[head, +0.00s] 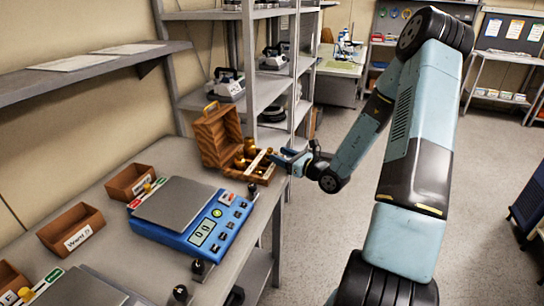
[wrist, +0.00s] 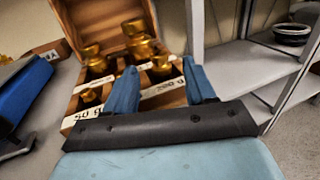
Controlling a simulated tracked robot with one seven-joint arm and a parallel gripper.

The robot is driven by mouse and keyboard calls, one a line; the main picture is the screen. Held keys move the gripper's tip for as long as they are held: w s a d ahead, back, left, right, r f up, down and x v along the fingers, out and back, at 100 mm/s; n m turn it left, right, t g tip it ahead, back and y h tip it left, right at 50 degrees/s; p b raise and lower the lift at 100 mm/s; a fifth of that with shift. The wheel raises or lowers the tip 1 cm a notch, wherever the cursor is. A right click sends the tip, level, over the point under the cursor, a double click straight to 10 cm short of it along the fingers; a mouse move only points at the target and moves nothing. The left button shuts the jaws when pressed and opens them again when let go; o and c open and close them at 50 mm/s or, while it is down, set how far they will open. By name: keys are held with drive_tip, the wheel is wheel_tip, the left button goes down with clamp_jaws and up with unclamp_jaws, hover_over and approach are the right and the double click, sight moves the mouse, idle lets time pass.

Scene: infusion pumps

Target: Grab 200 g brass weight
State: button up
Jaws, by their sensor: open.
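An open wooden case (head: 217,136) stands at the far right of the bench, with its lid up. Several brass weights (head: 247,152) stand in its compartments. In the wrist view, one brass weight (wrist: 161,66) shows between my fingertips, with a label (wrist: 162,88) below it. The labels are too blurred for me to tell which weight is the 200 g one. My gripper (head: 284,160) is open and empty at the case's front right edge; its blue fingers (wrist: 160,88) point into the case.
A blue scale (head: 190,215) with a grey pan sits left of the case. Wooden bins (head: 72,228) line the wall side of the bench. A grey metal shelf rack (head: 272,95) stands close behind the case. The floor (head: 310,240) right of the bench is clear.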

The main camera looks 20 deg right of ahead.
sight(272, 152)
drive_tip(key=x, duration=0.3)
drive_tip(key=shift+w+a, duration=0.25)
drive_tip(key=shift+w, duration=0.05)
clamp_jaws()
